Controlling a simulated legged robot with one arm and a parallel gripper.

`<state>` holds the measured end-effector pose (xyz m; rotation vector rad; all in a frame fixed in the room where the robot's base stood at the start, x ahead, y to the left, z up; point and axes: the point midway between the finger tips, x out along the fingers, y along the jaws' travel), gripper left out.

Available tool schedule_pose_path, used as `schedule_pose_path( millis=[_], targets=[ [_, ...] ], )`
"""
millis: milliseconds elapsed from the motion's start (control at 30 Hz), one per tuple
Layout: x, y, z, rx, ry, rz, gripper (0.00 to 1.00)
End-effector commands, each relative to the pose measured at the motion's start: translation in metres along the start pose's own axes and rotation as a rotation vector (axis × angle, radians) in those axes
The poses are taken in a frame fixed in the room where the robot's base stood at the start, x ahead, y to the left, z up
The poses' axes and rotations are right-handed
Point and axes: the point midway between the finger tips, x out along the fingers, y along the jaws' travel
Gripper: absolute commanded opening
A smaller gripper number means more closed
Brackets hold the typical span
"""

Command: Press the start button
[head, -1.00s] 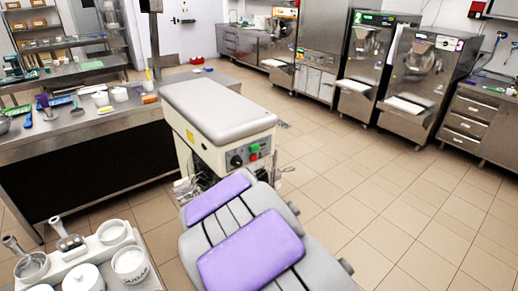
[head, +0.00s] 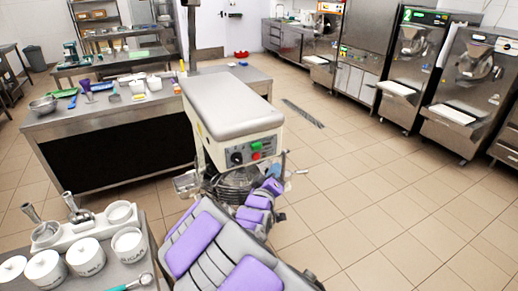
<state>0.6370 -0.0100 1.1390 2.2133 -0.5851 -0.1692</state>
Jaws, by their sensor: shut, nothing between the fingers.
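The green button (head: 256,146), which looks like the start button, is on the front panel of the grey-topped mixer (head: 225,108). A red button (head: 256,156) sits just below it and a black knob (head: 237,158) is to its left. My grey and purple arm reaches up from the bottom of the head view toward the mixer. My gripper (head: 283,158) shows small at the arm's far end, to the right of the panel and apart from the green button. It is shut and empty. The arm hides part of the mixer's lower front.
A steel counter (head: 105,123) with bowls and utensils stands behind and left of the mixer. A cart (head: 150,268) with white canisters (head: 85,256) is close at lower left. Batch freezers (head: 475,85) line the right. The tiled floor on the right is clear.

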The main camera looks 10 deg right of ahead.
Motion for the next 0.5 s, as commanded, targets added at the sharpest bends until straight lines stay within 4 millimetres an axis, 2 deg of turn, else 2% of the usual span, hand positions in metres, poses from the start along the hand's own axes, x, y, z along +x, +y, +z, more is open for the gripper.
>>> schedule_pose_path(
  millis=[233, 500],
  targets=[
    [0.004, -0.004, -0.005, 0.000, 0.001, -0.001, 0.00],
    [0.027, -0.021, -0.021, 0.001, -0.001, -0.003, 0.00]
  ],
)
